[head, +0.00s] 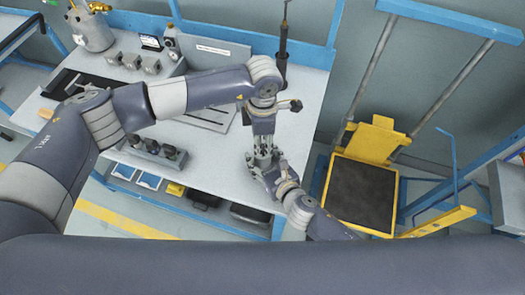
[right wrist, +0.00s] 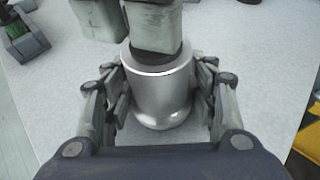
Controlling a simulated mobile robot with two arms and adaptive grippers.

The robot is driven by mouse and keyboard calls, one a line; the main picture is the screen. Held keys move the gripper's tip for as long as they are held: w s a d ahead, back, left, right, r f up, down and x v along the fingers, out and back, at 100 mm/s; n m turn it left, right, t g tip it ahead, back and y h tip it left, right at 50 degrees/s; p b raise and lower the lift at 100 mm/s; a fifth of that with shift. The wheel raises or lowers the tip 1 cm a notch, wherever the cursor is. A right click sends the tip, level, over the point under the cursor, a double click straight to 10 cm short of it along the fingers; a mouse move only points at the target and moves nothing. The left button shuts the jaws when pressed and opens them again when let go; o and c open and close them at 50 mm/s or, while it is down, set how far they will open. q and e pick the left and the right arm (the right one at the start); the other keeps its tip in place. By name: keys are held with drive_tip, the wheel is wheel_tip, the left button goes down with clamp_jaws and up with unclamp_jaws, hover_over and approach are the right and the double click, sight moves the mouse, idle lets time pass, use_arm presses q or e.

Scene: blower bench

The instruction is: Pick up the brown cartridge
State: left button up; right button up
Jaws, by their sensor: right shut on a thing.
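My right gripper (right wrist: 163,105) is shut on an upright silver cylinder (right wrist: 165,85), its fingers on both sides of it. In the head view my right gripper (head: 262,168) is over the bench's right end. My left gripper (head: 263,150) points down from directly above it. Its grey-green finger pads show at the top of the right wrist view. A dark round part (right wrist: 155,57) shows at the cylinder's top, under the near pad; I cannot tell what it is. A grey rack (head: 150,158) holds several dark-topped pieces. I cannot pick out a brown cartridge for certain.
The white bench (head: 215,170) is clear between the rack and my grippers. A dark upright tool (head: 282,65) stands behind them. A metal pot (head: 93,32) and grey blocks (head: 132,61) are at the back left. A yellow cart (head: 362,185) stands right of the bench.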

use_arm(q)
clamp_jaws()
use_arm(e)
drive_tip(key=shift+f, duration=0.1)
use_arm(q)
drive_tip(key=shift+r, duration=0.2)
wheel_tip(320, 180, up, 10)
drive_tip(key=shift+f, duration=0.15)
use_arm(e)
drive_tip(key=o, duration=1.3)
drive_tip(key=shift+c, duration=0.2)
drive_tip(key=v, duration=1.2)
drive_tip(key=shift+d, duration=0.1)
